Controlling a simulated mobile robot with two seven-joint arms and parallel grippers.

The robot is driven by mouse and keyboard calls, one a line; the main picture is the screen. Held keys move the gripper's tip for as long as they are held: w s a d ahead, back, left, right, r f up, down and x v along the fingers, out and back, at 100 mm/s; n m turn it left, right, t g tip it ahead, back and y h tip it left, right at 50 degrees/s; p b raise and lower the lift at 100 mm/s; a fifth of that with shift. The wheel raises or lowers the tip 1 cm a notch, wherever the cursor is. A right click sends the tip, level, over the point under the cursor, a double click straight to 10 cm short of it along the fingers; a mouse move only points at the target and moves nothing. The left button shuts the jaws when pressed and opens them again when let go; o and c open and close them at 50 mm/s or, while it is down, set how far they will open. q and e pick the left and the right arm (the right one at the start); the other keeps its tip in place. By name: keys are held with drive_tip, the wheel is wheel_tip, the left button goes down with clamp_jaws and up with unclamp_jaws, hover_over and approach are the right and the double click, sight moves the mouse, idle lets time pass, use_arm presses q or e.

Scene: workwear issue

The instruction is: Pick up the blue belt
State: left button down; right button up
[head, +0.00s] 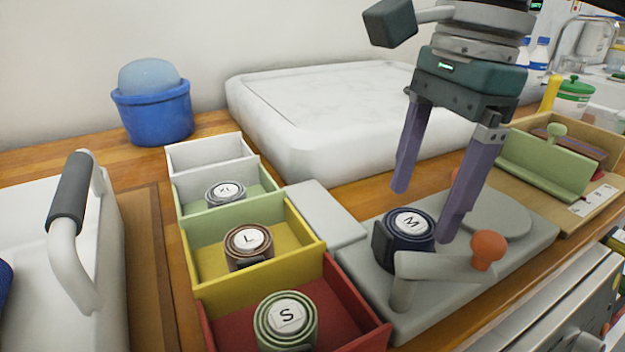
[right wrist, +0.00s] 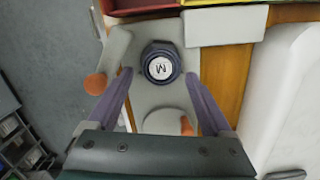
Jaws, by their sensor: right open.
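The blue belt (head: 409,228) is a dark blue roll with a white "M" label on top. It rests on a grey plate (head: 365,285) beside a lever with an orange knob. My right gripper (head: 420,212) is open above the belt, fingers pointing down and apart, with nothing between them in its grip. In the right wrist view, the belt (right wrist: 160,66) lies ahead of the two spread fingers (right wrist: 160,80), roughly centred between them. My left gripper is not in view.
A lever with an orange knob (head: 488,246) stands close in front of the belt. Coloured bins hold other rolls: brown "L" (head: 249,246), green-striped "S" (head: 285,318) and grey "XL" (head: 225,193). A white slab (head: 300,120) lies behind. A blue tub (head: 153,112) stands back left.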

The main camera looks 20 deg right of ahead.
sight(412, 223)
drive_tip(key=f, duration=0.4)
drive_tip(key=shift+a+f, duration=0.2)
drive_tip(key=shift+a, duration=0.1)
drive_tip(key=shift+w, duration=0.1)
drive_tip(key=c, duration=1.1)
